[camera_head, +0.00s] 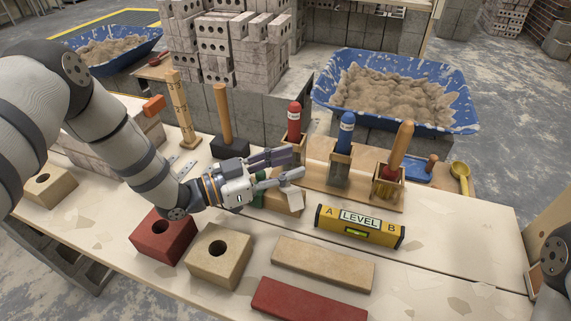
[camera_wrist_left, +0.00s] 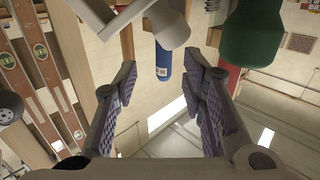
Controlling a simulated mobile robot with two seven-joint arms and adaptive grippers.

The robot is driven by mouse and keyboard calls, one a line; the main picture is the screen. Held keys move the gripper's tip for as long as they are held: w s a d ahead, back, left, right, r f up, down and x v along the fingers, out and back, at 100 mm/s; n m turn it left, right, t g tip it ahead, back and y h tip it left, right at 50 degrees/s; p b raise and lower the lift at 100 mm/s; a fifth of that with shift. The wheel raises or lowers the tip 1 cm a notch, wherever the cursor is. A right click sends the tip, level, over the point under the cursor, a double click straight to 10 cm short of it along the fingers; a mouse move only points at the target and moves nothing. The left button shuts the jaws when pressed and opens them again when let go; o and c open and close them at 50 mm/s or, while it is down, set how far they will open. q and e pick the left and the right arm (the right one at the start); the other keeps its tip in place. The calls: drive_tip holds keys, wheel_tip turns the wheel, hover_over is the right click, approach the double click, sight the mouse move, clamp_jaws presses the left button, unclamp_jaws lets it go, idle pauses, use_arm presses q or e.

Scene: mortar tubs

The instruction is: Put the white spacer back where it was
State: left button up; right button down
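A small pale white piece (camera_head: 290,174), which looks like the white spacer, shows at the fingertips of my left gripper (camera_head: 291,163) in the head view. I cannot tell whether it touches the fingers. A blue handle (camera_wrist_left: 163,66) shows behind that gap. A green handle (camera_wrist_left: 254,32) stands beyond the right finger. My right gripper is out of view.
Red (camera_head: 294,121), blue (camera_head: 346,132) and wooden-handled (camera_head: 398,150) tools stand upright close by. A yellow level (camera_head: 359,228) lies to the right. A red block (camera_head: 164,236) and a tan holed block (camera_head: 219,256) stand in front.

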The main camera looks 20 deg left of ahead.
use_arm(q)
drive_tip(key=r+v, duration=0.1)
drive_tip(key=v, duration=0.6)
drive_tip(key=shift+s+a, duration=0.15)
drive_tip(key=shift+a, duration=0.05)
